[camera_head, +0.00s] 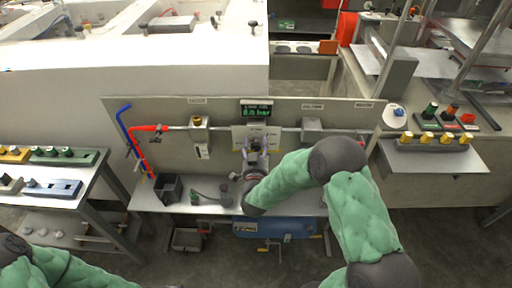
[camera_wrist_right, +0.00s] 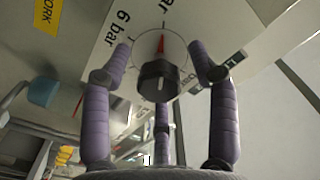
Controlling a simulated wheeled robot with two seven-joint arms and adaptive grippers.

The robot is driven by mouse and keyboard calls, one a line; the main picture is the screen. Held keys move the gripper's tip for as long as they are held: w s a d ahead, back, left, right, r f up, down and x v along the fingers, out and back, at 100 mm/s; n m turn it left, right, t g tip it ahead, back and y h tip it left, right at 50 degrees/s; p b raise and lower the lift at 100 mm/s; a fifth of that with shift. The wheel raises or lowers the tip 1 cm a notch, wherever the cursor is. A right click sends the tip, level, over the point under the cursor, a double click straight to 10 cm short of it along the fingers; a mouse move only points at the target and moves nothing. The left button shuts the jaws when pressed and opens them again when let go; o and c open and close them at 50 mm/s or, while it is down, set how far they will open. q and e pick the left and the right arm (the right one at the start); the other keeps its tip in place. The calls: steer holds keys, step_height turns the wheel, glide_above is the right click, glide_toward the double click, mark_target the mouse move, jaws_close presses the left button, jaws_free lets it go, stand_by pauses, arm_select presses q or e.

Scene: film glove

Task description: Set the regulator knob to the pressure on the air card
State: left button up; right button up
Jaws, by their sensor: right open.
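The black regulator knob (camera_wrist_right: 158,82) has a white mark and sits before a round dial with a red pointer (camera_wrist_right: 161,45). Behind it is a white panel (camera_wrist_right: 115,28) printed with "6 bar"; more bar lettering is cut off. In the head view my right gripper (camera_head: 256,148) is at the white panel (camera_head: 240,133), below the green display (camera_head: 257,112), which reads in bar; its first digit is unclear. In the right wrist view my right gripper (camera_wrist_right: 163,66) is open, its purple fingers around the knob with gaps at both sides. My left gripper is out of view.
On the bench shelf are a dark bin (camera_head: 168,188) and small parts. A brass-topped fitting (camera_head: 198,122) and red hose (camera_head: 146,129) are left on the board. A blue tank (camera_head: 262,229) is below. A button console (camera_head: 433,141) stands right.

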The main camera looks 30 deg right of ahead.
steer(key=c, duration=1.2)
steer(key=shift+o, duration=0.2)
steer(key=shift+w+n, duration=0.1)
steer(key=shift+n, duration=0.3)
steer(key=n, duration=0.4)
steer(key=shift+r+n+p, duration=0.15)
steer(key=shift+n+p, duration=0.15)
steer(key=shift+p, duration=0.1)
steer(key=n+p, duration=0.1)
steer(key=n, duration=0.5)
steer(key=n+p, duration=0.2)
steer(key=n, duration=0.4)
steer(key=shift+w+n, duration=0.1)
steer(key=shift+n, duration=0.3)
steer(key=n+p, duration=0.1)
steer(key=n, duration=0.4)
steer(key=shift+n, duration=0.3)
